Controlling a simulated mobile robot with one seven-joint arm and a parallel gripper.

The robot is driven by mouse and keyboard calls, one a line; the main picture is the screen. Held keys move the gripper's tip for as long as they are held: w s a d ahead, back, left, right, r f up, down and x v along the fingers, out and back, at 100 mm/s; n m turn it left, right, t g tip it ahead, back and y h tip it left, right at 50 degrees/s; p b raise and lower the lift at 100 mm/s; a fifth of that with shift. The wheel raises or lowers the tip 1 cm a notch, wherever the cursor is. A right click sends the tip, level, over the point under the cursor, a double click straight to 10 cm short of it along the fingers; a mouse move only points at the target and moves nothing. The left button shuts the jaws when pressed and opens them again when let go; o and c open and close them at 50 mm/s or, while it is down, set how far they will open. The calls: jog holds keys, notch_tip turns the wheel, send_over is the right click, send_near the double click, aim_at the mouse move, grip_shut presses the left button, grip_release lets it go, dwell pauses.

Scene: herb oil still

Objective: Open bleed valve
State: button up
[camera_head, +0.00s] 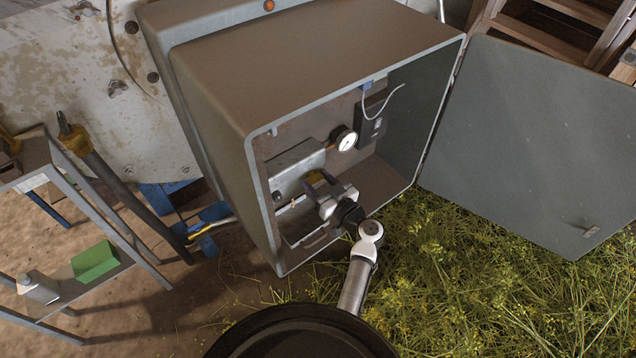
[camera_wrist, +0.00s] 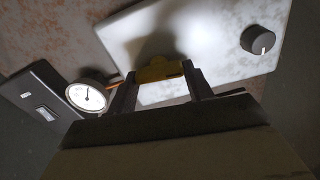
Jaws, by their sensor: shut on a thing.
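The bleed valve shows as a small yellow handle (camera_wrist: 160,72) between my fingertips in the wrist view, in front of a pale panel. In the head view only a bit of its yellow (camera_head: 315,177) shows inside the open grey cabinet (camera_head: 330,50); my gripper hides most of it. My gripper (camera_head: 318,190) reaches into the cabinet from the front. In the wrist view, the two fingers of my gripper (camera_wrist: 158,80) are shut on the yellow handle, one at each end. A brass-coloured stem runs left from the handle towards the gauge.
A round white gauge (camera_head: 344,139) sits left of the handle in the wrist view, beside a black box (camera_head: 372,122). A dark knob (camera_wrist: 258,40) is on the pale panel (camera_wrist: 215,35). The cabinet door (camera_head: 530,140) stands open to the right, over cut herbs (camera_head: 450,260).

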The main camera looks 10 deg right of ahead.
jog(key=m+b, duration=0.1)
jog(key=m, duration=0.2)
jog(key=shift+f+b, duration=0.15)
jog(key=shift+b, duration=0.2)
jog(key=m, duration=0.5)
jog(key=shift+d+b, duration=0.15)
jog(key=shift+b, duration=0.15)
jog(key=m, duration=0.4)
jog(key=shift+w+p, duration=0.1)
jog(key=shift+p, duration=0.2)
jog(key=shift+d+f+m+p, duration=0.1)
jog(key=shift+m+p, duration=0.6)
jog(key=shift+m, duration=1.8)
jog(key=o, duration=1)
jog(key=b+v, duration=0.2)
jog(key=v, duration=1.1)
jog(key=shift+s+d, duration=0.2)
jog(key=shift+s, duration=0.15)
